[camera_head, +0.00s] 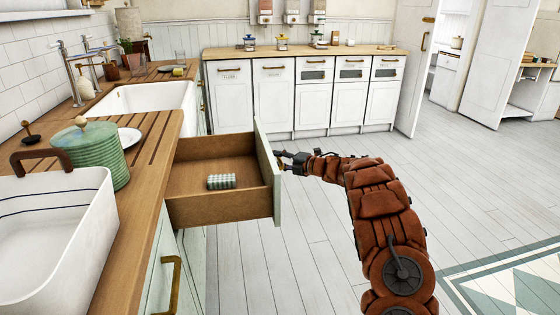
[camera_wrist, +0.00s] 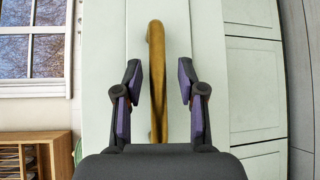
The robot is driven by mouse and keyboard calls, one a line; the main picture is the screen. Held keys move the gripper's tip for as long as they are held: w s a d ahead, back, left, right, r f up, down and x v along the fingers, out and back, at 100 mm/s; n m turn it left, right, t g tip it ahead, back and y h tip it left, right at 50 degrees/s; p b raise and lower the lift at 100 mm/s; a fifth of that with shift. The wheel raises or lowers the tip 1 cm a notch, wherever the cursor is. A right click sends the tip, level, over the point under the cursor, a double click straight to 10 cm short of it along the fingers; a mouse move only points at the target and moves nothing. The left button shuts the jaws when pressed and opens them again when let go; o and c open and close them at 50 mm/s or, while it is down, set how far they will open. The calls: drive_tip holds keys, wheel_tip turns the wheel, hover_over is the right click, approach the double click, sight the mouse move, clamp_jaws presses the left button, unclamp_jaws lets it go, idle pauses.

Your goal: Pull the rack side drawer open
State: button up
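The drawer (camera_head: 225,207) in the left counter stands pulled out well beyond the cabinet, with its wooden inside showing. A small green checked item (camera_head: 221,181) lies in it. The pale drawer front (camera_head: 266,165) faces right, towards my gripper (camera_head: 283,161). In the wrist view, the brass handle (camera_wrist: 156,80) runs upright in the picture across the pale front (camera_wrist: 205,60). My gripper (camera_wrist: 158,82) is open, with one finger on each side of the handle and visible gaps between. The handle is barely visible in the head view.
A brass-handled cabinet front (camera_head: 171,285) is below the counter, nearer me. On the wooden counter (camera_head: 140,205) stand a white tub (camera_head: 60,235) and a green ribbed jar (camera_head: 92,158), near a white sink (camera_head: 150,98). The plank floor (camera_head: 300,240) right of the drawer is clear.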

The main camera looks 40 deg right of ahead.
drive_tip(key=v, duration=1.2)
drive_tip(key=shift+d+r, duration=0.1)
drive_tip(key=shift+r, duration=0.05)
idle(0.5)
